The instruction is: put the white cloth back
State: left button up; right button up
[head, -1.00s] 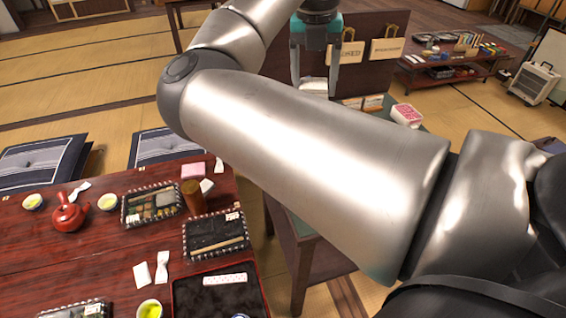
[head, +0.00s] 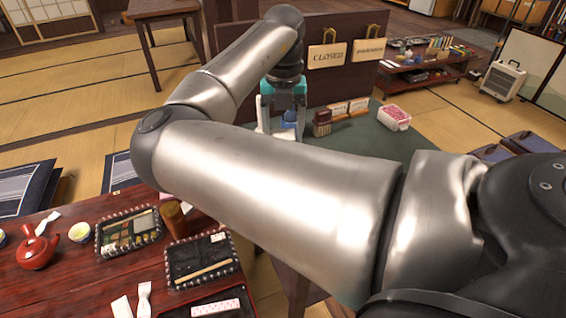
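My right arm comes in from the right and crosses the middle of the head view. Its teal gripper (head: 281,112) points down over the left part of the green-topped counter (head: 350,142). The fingers stand apart. A small blue and white item (head: 290,122) shows between or behind them; I cannot tell whether they touch it, or whether any of its white part is the cloth. I cannot make out the white cloth for sure. My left gripper is not in view.
A pink-and-white box (head: 394,117), a dark brown holder (head: 322,122) and small signs (head: 347,108) stand on the counter. A dark board with a CLOSED plaque (head: 327,56) rises behind. The red-brown table (head: 70,283) at lower left holds trays, cups and a red teapot (head: 37,249).

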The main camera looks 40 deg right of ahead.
jog(key=shift+f+b, duration=1)
jog(key=shift+f, duration=2.15)
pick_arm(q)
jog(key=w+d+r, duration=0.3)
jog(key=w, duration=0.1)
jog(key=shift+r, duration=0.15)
pick_arm(e)
jog(key=shift+f, duration=0.65)
jog(key=o, duration=1.2)
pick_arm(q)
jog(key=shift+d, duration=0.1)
pick_arm(e)
jog(key=shift+r, duration=0.1)
